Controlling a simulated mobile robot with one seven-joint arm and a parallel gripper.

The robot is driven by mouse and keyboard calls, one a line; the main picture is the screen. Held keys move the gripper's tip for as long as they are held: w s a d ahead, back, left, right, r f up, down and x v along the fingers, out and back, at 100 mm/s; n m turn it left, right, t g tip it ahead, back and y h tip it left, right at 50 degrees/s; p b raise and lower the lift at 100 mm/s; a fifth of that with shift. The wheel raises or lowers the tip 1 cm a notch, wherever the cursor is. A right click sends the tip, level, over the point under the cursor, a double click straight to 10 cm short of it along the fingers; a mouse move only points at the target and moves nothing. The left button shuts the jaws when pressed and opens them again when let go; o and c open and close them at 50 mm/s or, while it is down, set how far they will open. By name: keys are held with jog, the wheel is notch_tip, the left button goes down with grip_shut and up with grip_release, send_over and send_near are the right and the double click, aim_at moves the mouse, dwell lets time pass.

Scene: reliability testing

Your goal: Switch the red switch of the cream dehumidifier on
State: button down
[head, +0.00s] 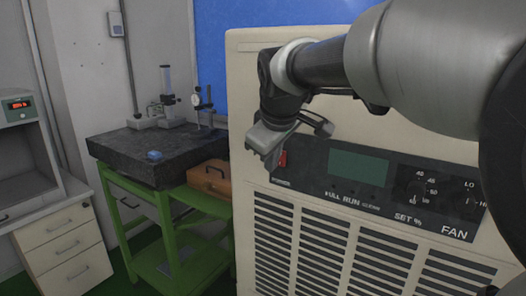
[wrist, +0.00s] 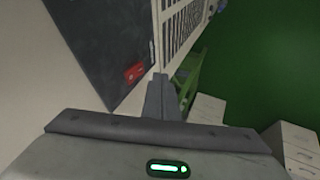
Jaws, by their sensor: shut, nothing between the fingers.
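The cream dehumidifier (head: 240,100) fills the middle and right of the head view, with a dark control panel across its front. Its red switch (head: 283,158) sits at the left end of that panel. The switch also shows in the wrist view (wrist: 134,72), just left of the fingers. My gripper (head: 262,160) is shut and empty, in front of the panel's left end, close beside the switch. In the wrist view my gripper's fingertips (wrist: 158,82) are together, right of the switch. I cannot tell whether they touch the panel.
Left of the dehumidifier stands a green-framed table (head: 165,215) with a dark stone top carrying gauges and a small blue object (head: 154,155). White drawers (head: 65,250) stand far left. My arm crosses the upper right.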

jog(key=shift+w+d+f, duration=0.1)
jog(key=shift+w+d, duration=0.75)
jog(key=shift+w, duration=0.3)
jog(key=shift+w+d+f, duration=0.1)
jog(key=shift+w, duration=0.1)
jog(key=shift+p, duration=0.3)
jog(key=shift+r+p, duration=0.5)
jog(key=shift+r, duration=0.35)
